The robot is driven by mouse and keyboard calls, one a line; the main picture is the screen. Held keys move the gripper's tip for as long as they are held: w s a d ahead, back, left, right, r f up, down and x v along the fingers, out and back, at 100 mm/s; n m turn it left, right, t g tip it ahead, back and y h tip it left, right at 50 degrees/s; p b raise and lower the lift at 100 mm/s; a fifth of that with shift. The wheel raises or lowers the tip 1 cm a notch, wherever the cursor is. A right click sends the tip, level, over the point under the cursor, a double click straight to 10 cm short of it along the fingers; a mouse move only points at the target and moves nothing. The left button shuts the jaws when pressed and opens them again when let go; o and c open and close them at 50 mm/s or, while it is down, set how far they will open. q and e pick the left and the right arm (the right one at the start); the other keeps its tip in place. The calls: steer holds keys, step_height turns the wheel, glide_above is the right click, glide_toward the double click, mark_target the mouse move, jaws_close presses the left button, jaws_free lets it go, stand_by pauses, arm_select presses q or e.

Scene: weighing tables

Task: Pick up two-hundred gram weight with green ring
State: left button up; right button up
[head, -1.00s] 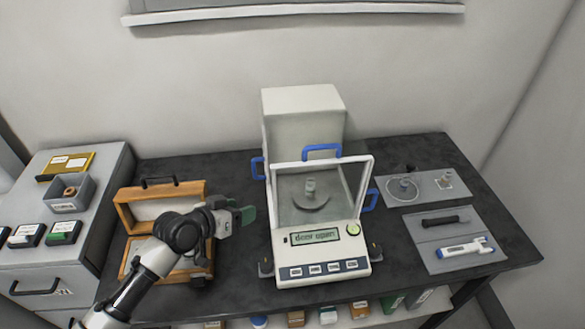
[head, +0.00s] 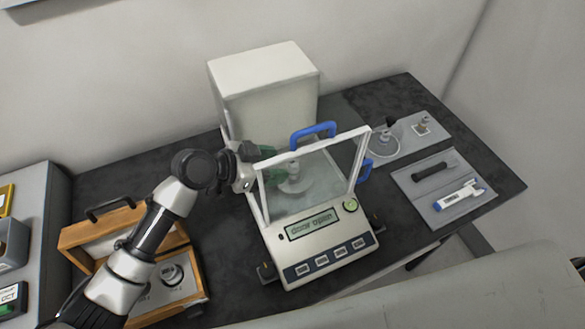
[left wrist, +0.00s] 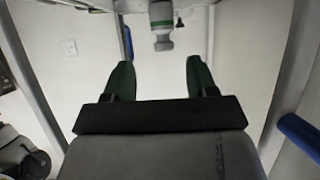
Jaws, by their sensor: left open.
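A metal weight with a green ring (left wrist: 162,22) shows at the top of the left wrist view, ahead of my fingertips. In the head view the weight (head: 293,168) stands on the pan inside the balance (head: 318,228). My left gripper (head: 264,162) reaches in through the balance's left side, with its green fingers just left of the weight. In the left wrist view the gripper (left wrist: 159,68) is open and empty, with a gap between it and the weight. The ring is hard to make out in the head view. My right gripper is not in view.
The balance's glass front, white frame and blue handle (head: 312,131) stand close around my gripper. A wooden box (head: 192,262) holding another weight (head: 171,274) is at left. Grey trays (head: 440,205) with small items lie at right.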

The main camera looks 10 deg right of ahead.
arm_select(q)
steer(key=x, duration=0.3)
steer(key=b+x, duration=0.1)
steer(key=x, duration=0.2)
steer(key=shift+w, duration=0.25)
steer(key=shift+a, duration=0.2)
steer(key=shift+c, duration=1)
jaws_close()
steer(key=shift+r, duration=0.1)
